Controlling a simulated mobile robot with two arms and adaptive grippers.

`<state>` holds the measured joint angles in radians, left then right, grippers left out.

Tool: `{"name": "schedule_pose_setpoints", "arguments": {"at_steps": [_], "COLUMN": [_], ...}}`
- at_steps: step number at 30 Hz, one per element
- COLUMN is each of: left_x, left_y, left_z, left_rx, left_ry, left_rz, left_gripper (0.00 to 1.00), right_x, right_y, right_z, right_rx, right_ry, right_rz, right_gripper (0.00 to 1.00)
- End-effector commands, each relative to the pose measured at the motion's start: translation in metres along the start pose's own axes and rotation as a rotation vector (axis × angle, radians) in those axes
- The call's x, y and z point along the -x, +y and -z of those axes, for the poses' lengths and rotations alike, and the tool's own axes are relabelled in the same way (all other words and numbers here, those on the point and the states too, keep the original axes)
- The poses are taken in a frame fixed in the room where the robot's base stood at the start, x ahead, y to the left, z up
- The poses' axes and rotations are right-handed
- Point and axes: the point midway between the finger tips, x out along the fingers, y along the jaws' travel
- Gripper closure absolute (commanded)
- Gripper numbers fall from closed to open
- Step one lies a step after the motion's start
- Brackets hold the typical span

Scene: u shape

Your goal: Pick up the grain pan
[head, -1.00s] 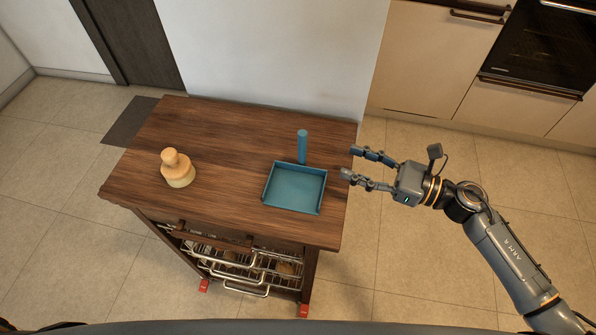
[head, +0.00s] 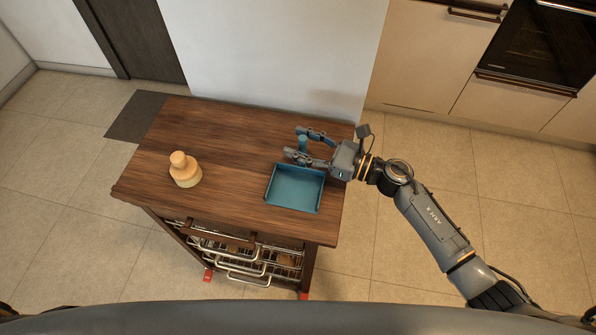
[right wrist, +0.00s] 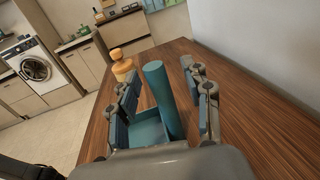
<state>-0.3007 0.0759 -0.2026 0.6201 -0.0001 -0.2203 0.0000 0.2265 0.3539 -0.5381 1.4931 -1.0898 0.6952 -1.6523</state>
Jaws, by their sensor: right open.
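The blue grain pan (head: 295,189) lies on the wooden top of a cart, near its right end. Its tray faces up and its round handle (head: 302,143) stands upright at the far side. My right gripper (head: 295,143) is open, with one finger on each side of the handle. In the right wrist view the pan's handle (right wrist: 161,98) rises between the two open fingers (right wrist: 163,105), with gaps visible on both sides. My left gripper is not in view.
A wooden brush-like object (head: 185,170) stands on the left part of the cart top (head: 225,150). Wire baskets (head: 240,258) sit beneath the top. A white wall (head: 275,50) rises behind the cart. The cart top between the pan and the wooden object is clear.

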Motion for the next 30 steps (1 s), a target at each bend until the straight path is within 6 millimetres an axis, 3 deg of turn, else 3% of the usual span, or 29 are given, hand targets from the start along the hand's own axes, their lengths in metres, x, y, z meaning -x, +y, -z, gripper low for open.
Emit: {"name": "schedule_pose_setpoints", "arguments": {"at_steps": [6,13,30], "left_x": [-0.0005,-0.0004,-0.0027], "left_y": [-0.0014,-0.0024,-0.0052], "left_z": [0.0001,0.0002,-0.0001], "left_rx": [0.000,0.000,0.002], "left_ry": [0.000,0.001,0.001], "left_rz": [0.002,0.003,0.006], "left_gripper": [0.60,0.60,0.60], "right_x": [-0.0001,0.0001,0.0001], "right_y": [0.0000,0.0000,-0.0004], "right_z": [0.0013,0.0012,-0.0039], "right_rx": [0.000,-0.001,0.002], "right_ry": [0.001,0.001,0.000], "right_rz": [0.000,0.000,0.000], "right_gripper": [0.53,0.99,1.00]}}
